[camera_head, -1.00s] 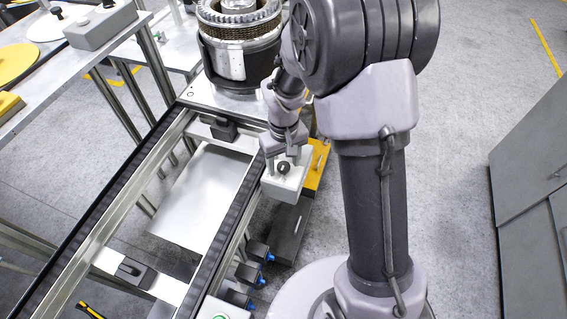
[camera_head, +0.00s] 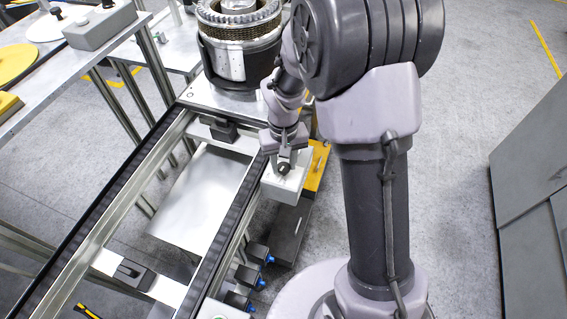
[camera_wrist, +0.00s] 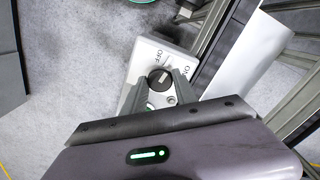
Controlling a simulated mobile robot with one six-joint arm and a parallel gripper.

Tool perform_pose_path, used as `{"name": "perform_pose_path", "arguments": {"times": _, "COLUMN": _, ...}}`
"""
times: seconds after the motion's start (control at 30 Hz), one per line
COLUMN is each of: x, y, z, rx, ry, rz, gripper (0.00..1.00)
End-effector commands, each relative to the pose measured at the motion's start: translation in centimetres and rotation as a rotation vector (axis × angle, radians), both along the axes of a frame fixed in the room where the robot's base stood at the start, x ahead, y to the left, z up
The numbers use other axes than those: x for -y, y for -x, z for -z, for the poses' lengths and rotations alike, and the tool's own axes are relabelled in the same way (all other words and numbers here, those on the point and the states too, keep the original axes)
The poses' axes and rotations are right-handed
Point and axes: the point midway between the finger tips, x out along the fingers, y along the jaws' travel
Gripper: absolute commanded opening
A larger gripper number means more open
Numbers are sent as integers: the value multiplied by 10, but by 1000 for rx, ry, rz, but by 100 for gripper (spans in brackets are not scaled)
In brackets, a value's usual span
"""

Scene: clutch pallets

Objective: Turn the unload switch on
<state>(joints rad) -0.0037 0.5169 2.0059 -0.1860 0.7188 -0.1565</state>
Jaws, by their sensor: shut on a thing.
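The unload switch is a black rotary knob (camera_wrist: 159,79) on a white box, marked OFF and ON in the wrist view. The white switch box (camera_head: 292,188) is fixed beside the conveyor rail in the head view, with its knob (camera_head: 284,168) on top. My gripper (camera_wrist: 161,90) is shut on the knob, one finger on each side. The knob's pale line points between the two labels, and I cannot tell its exact setting. My gripper also shows over the box in the head view (camera_head: 285,163).
The conveyor rails (camera_head: 232,222) run along the left of the box. A clutch assembly (camera_head: 240,50) stands on a plate behind it. A yellow block (camera_head: 317,165) is just right of the box. Grey cabinets (camera_head: 530,170) stand far right, with open floor between.

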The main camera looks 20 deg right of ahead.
Motion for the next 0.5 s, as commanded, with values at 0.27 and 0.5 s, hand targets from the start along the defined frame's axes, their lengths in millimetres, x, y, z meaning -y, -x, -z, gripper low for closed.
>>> {"name": "perform_pose_path", "arguments": {"times": 0.27, "x": 0, "y": 0, "z": 1, "rx": 2, "ry": 0, "rz": 255, "gripper": 0}}
{"name": "perform_pose_path", "arguments": {"times": 0.5, "x": 0, "y": -1, "z": 1, "rx": 2, "ry": -1, "rz": 479, "gripper": 0}}
